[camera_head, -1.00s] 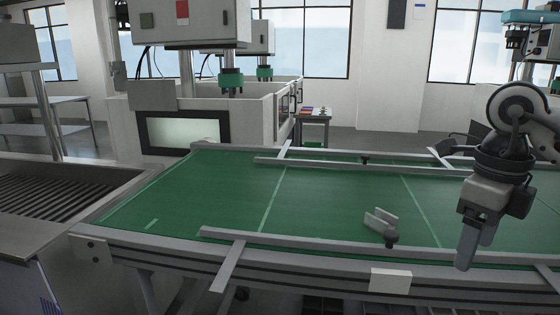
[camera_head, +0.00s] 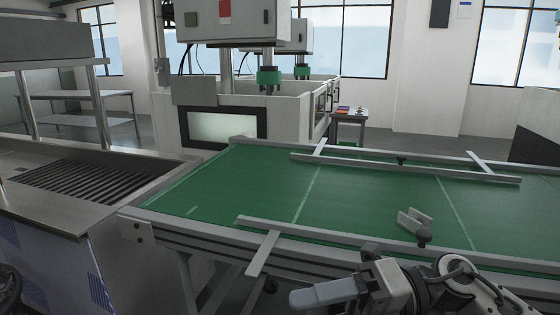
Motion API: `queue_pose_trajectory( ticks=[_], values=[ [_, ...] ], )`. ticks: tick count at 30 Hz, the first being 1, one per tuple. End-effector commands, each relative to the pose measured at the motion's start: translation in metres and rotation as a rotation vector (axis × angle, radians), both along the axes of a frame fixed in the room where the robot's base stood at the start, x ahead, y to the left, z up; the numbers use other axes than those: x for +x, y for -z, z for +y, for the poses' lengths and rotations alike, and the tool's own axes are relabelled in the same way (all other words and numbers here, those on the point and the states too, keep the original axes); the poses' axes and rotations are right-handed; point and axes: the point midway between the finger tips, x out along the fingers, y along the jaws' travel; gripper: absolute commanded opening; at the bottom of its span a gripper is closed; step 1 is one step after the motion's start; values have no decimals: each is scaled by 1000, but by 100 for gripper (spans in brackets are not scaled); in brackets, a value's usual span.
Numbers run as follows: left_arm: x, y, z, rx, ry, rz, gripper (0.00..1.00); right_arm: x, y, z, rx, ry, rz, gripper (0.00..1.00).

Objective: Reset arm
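My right gripper (camera_head: 325,292) is low at the bottom of the picture, in front of the conveyor's near edge. Its grey fingers point left and overlap from this side, so the gap between them cannot be seen. I see nothing held in it. My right arm (camera_head: 455,285) lies along the bottom right. My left gripper is not in view.
A green conveyor belt (camera_head: 360,200) with metal guide rails (camera_head: 300,232) crosses the middle; a small grey bracket (camera_head: 408,222) stands on its near side. A metal tank with a slatted grate (camera_head: 85,188) is at left. White machines (camera_head: 290,105) stand behind.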

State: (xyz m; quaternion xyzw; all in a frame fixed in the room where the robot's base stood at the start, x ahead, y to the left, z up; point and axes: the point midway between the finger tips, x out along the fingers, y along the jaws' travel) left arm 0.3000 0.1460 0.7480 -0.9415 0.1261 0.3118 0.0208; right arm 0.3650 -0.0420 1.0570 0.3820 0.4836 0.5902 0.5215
Motion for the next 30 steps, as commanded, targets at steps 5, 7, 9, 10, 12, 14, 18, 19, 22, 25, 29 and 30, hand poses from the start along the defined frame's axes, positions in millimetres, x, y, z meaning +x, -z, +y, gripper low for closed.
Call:
queue_pose_trajectory(
  ticks=[5, 7, 9, 10, 12, 14, 18, 19, 22, 25, 29, 30],
  values=[
    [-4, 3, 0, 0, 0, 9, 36, 33, 4, 6, 479, 371, 493, 67],
    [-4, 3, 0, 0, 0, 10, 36, 50, 29, -10, 607, 556, 711, 67],
    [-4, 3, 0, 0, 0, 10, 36, 60, 70, -31, 703, 753, 944, 67],
    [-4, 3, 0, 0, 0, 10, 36, 61, 92, -40, 733, 841, 1048, 67],
    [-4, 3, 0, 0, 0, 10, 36, 53, 141, -61, 773, 1022, 1262, 67],
    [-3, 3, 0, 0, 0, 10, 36, 39, 181, -74, 785, 1157, 1425, 67],
    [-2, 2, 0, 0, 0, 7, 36, -8, 254, -94, 764, 1398, 1731, 67],
    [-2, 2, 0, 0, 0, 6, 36, -18, 266, -97, 756, 1436, 1782, 67],
    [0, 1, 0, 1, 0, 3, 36, -46, 293, -102, 728, 1529, 1909, 67],
    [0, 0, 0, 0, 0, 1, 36, -62, 306, -104, 709, 1577, 1975, 67],
    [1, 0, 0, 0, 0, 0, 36, -67, 310, -104, 701, 1592, 1999, 67],
    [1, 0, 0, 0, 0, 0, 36, -67, 310, -104, 701, 1592, 1999, 67]
  ],
)
